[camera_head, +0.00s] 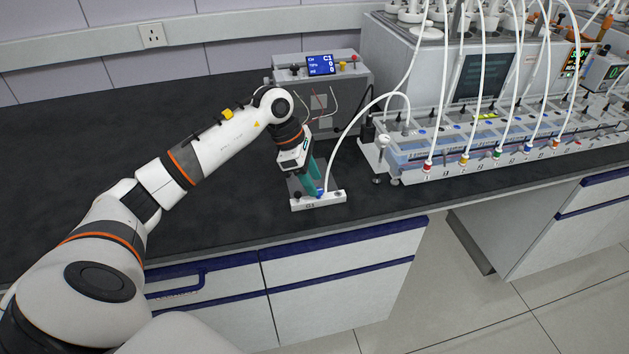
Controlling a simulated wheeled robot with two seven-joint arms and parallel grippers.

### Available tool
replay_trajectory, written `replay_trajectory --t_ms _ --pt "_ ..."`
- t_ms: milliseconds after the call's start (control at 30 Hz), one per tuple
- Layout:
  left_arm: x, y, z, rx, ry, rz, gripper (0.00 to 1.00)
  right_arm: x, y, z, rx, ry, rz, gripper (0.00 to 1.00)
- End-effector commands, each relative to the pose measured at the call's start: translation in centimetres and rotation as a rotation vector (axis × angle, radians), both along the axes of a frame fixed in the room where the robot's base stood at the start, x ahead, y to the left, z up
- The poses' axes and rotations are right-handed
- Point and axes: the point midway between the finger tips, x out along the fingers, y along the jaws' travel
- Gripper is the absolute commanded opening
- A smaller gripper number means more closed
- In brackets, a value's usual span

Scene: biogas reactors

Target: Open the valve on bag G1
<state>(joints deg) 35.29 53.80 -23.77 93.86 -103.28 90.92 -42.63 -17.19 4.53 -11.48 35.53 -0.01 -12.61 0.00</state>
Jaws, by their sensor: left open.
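A small white holder marked G1 (333,200) lies near the front edge of the dark bench. A small blue valve (320,193) sits on it, with a white tube (341,139) rising from beside it. A greyish flat piece behind the holder may be the bag, but my gripper covers much of it. My left gripper (315,187) comes down from above with its teal fingers at the blue valve. Its jaws are open. I cannot tell whether the fingers touch the valve or stand around it. My right gripper is out of view.
A grey instrument with a blue screen (320,65) stands behind the holder. To the right is a large reactor unit (392,44) with several white tubes and a row of coloured connectors along its front. The bench top (90,150) at the left is clear.

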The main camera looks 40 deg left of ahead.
Motion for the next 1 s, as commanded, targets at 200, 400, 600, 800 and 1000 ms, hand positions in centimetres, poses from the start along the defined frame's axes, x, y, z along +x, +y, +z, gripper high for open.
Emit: replay_trajectory --t_ms 200,400,600,800,1000 --pt "0.3 -0.6 -1.5 -0.001 -0.001 -0.001 0.43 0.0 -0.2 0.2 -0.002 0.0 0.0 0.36" --pt "0.3 -0.6 -1.7 0.0 0.0 -0.001 0.43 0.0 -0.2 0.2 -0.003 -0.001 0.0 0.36" --pt "0.3 -0.6 -1.6 -0.001 -0.001 -0.001 0.23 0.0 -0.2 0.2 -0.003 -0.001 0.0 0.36" --pt "0.3 -0.6 -1.6 0.0 -0.002 -0.001 0.0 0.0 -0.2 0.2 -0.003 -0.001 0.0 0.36" --pt "0.3 -0.6 -1.6 0.001 -0.001 0.02 0.0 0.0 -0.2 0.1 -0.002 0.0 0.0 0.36"
